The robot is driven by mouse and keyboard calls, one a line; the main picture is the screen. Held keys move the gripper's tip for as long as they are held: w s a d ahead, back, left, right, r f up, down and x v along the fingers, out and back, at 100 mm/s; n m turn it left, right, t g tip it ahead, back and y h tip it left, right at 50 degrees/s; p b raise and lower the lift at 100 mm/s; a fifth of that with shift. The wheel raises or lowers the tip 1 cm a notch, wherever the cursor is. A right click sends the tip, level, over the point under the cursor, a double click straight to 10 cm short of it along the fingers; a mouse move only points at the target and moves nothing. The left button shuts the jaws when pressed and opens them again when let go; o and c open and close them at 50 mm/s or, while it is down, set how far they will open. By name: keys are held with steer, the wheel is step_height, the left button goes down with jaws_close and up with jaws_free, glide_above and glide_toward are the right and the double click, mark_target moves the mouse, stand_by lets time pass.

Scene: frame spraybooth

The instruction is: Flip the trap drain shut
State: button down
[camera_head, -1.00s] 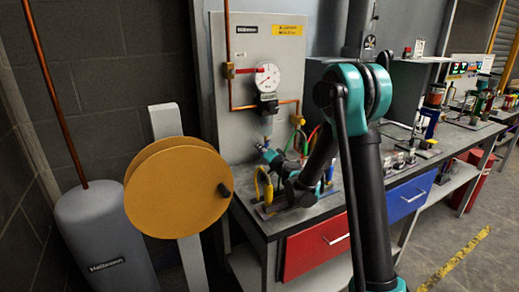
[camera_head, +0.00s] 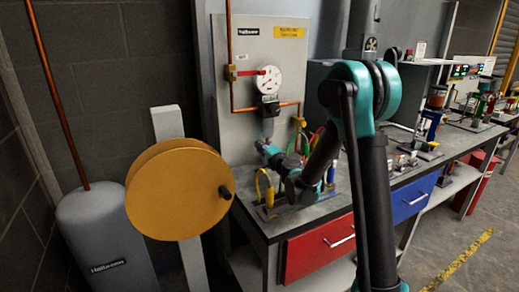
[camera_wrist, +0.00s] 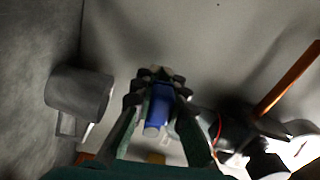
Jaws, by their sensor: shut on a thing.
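The trap (camera_head: 269,108) is a dark unit with a paler bowl, below a round white gauge on the grey panel. My gripper (camera_head: 262,146) is just below it, and my wrist partly hides that area. In the wrist view, my gripper (camera_wrist: 156,92) is shut on a small blue piece (camera_wrist: 158,107), which looks like the drain lever. The blue piece lies between the two fingers, with a pale rounded end toward the camera. Its joint to the trap is hidden, and I cannot tell how far it is turned.
A red-handled valve (camera_head: 248,71) and copper pipe sit on the panel. Yellow, green and red hoses (camera_head: 303,140) are close to my wrist. The bench (camera_head: 350,196) is below. A yellow reel (camera_head: 180,190) and grey tank (camera_head: 105,240) stand left.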

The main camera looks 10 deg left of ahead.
steer(key=shift+r+m, duration=0.35)
steer(key=shift+m, duration=0.55)
steer(key=c, duration=1.8)
jaws_free()
steer(key=shift+o, duration=0.2)
steer(key=v, duration=1.2)
